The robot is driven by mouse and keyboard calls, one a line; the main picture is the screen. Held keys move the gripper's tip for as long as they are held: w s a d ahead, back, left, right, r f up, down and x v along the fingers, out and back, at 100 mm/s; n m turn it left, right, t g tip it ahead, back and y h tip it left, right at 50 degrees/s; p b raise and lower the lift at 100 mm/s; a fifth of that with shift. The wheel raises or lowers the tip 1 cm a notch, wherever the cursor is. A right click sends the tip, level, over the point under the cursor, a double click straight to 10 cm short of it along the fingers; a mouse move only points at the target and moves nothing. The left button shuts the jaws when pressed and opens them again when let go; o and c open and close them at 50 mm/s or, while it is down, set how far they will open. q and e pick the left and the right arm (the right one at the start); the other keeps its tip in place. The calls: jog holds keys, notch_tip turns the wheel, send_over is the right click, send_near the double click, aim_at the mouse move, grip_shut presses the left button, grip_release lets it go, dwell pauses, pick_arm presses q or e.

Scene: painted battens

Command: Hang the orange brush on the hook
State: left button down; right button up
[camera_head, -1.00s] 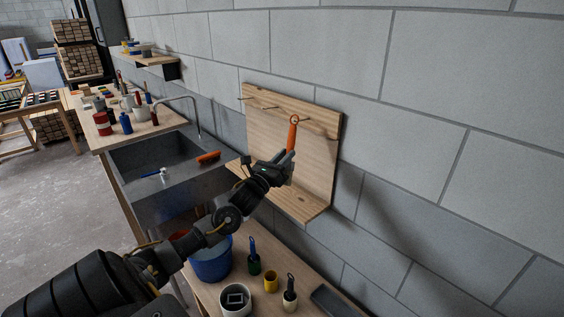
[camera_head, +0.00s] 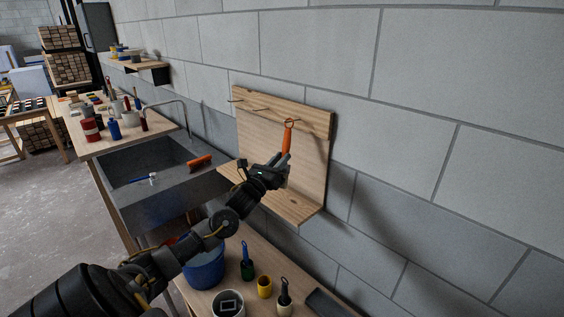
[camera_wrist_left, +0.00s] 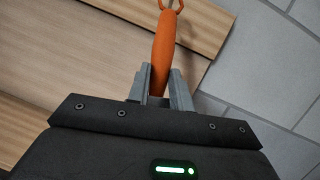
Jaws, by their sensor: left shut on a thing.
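The orange brush (camera_head: 286,141) is upright in front of the wooden hook board (camera_head: 262,150), its ring end at the top. My left gripper (camera_head: 283,160) is shut on its orange handle; in the left wrist view the handle (camera_wrist_left: 164,52) stands between the fingers (camera_wrist_left: 161,84). The ring (camera_head: 290,123) is close to the rightmost hook; I cannot tell whether the hook passes through it. Two other hooks (camera_head: 253,110) to the left are empty. The brush's lower end is hidden by the gripper. My right gripper is not in view.
A ledge (camera_head: 293,206) juts out below the board. A sink (camera_head: 150,160) with another orange brush (camera_head: 200,161) on its rim is to the left.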

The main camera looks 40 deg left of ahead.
pick_arm(q)
jog(key=c, duration=1.2)
grip_release()
jog(key=shift+o, duration=0.2)
jog(key=b+v, duration=0.3)
jog(key=v, duration=0.7)
jog(key=shift+s+b, duration=0.35)
jog(key=shift+b, duration=0.05)
jog(key=shift+f, duration=0.2)
